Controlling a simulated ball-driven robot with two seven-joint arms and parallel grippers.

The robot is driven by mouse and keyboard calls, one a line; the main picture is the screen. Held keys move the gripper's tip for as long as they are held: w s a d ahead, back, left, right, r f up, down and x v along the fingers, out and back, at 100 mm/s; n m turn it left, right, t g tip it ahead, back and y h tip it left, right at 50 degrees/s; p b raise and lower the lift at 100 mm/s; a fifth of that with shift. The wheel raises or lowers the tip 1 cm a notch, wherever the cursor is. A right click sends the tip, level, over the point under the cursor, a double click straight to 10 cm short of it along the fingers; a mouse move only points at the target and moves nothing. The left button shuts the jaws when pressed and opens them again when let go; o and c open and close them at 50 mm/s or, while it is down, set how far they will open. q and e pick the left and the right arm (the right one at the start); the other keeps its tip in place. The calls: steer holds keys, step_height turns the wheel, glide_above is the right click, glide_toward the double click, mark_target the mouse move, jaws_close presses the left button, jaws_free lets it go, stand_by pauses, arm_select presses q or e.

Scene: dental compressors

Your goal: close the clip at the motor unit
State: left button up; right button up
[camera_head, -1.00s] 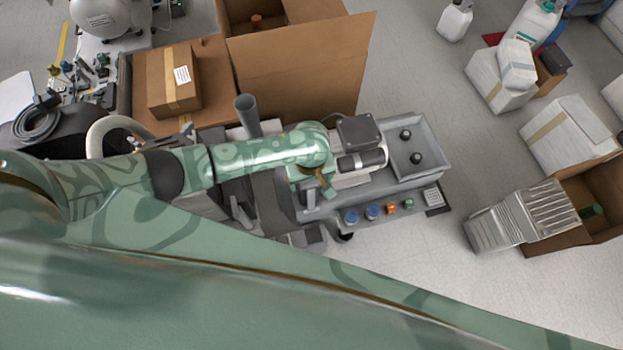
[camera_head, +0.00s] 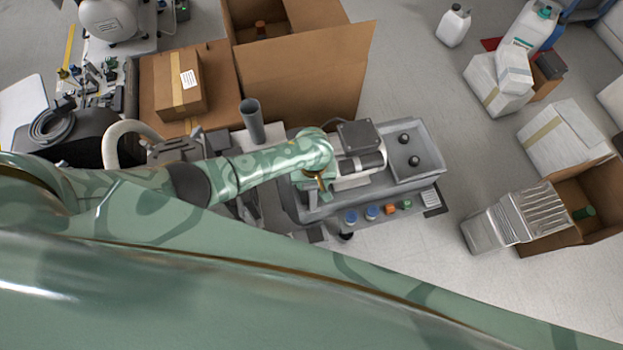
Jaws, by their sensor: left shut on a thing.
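The motor unit (camera_head: 358,158) sits on a grey tray-like base (camera_head: 418,178) in the middle of the head view. It has a dark square box on top and a dark cylinder beside it. My left gripper (camera_head: 318,191) points down at the left side of the motor unit, at the end of my green patterned arm. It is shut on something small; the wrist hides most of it. The clip cannot be made out clearly and is probably hidden beneath the wrist. My right gripper is not in view.
Blue, orange and green caps (camera_head: 372,212) line the base's front edge. A grey upright tube (camera_head: 252,120) stands left of the motor unit. An open cardboard box (camera_head: 305,75) is behind.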

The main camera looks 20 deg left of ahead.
arm_select(q)
steer(key=shift+s+d+r+m+p, duration=0.15)
steer(key=shift+r+m+p, duration=0.2)
steer(key=shift+m+p, duration=0.65)
steer(key=shift+f+m+p, duration=0.25)
steer(key=shift+m+p, duration=0.15)
steer(key=shift+m, duration=0.4)
steer(key=m, duration=0.2)
steer(key=shift+f+m, duration=0.1)
steer(key=shift+m, duration=0.3)
steer(key=m, duration=0.3)
steer(key=shift+m, duration=0.3)
steer(key=m, duration=0.3)
steer(key=shift+m, duration=1.6)
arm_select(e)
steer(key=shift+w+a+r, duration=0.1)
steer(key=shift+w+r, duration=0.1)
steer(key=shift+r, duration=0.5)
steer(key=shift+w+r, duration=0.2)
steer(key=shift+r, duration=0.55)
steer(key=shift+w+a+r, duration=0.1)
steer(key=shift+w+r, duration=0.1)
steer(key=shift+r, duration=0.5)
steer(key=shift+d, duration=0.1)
